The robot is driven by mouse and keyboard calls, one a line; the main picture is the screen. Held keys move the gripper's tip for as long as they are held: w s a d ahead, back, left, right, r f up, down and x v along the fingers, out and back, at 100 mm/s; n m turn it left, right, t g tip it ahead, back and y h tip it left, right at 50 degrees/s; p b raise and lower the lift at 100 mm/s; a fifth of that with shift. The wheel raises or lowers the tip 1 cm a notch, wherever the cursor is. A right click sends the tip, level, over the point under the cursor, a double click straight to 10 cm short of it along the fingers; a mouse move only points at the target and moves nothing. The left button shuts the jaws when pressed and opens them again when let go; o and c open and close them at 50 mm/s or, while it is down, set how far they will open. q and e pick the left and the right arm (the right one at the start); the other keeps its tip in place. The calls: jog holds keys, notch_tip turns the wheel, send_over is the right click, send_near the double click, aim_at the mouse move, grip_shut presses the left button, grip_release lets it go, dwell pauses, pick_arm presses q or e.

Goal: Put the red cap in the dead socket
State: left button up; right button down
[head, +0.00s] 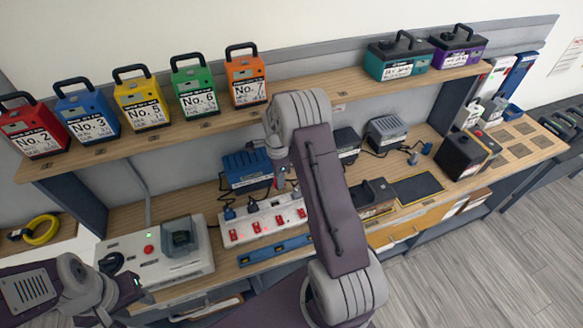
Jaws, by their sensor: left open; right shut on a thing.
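My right arm reaches up and over the bench, with its gripper (281,182) pointing down behind the white power strip (262,232). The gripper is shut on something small. A bit of red, which looks like the red cap (291,185), shows at its fingertips, largely hidden by my arm. The strip has a row of red switches, with blue plugs in its left sockets. My arm covers its right end, and I cannot tell which socket is dead. My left gripper (130,288) is open and low at the left, in front of the white tester box (160,255).
A shelf (200,127) above holds several coloured, numbered battery packs at left and teal (398,56) and purple (458,46) packs at right. A blue charger (247,170) stands behind the strip. A black battery (466,153) and dark mat (417,188) lie right.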

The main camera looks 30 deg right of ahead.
jog(key=a+f+b, duration=0.1)
jog(key=f, duration=0.1)
jog(key=f+b, duration=0.2)
jog(key=a+f+b, duration=0.1)
jog(key=f, duration=0.1)
jog(key=shift+s+a, duration=0.15)
jog(key=shift+a, duration=0.2)
jog(key=shift+d+f+b, duration=0.1)
jog(key=shift+f+b, duration=0.35)
jog(key=shift+b, duration=0.15)
pick_arm(q)
jog(key=f, duration=0.4)
jog(key=shift+w+a+f, duration=0.15)
jog(key=shift+a+f, duration=0.05)
jog(key=shift+a, duration=0.2)
jog(key=shift+a, duration=0.1)
pick_arm(e)
jog(key=shift+r, duration=0.1)
pick_arm(q)
jog(key=shift+r+p, duration=0.3)
jog(key=shift+p, duration=0.1)
jog(key=shift+f+b, duration=0.7)
pick_arm(e)
jog(key=shift+f, duration=1.05)
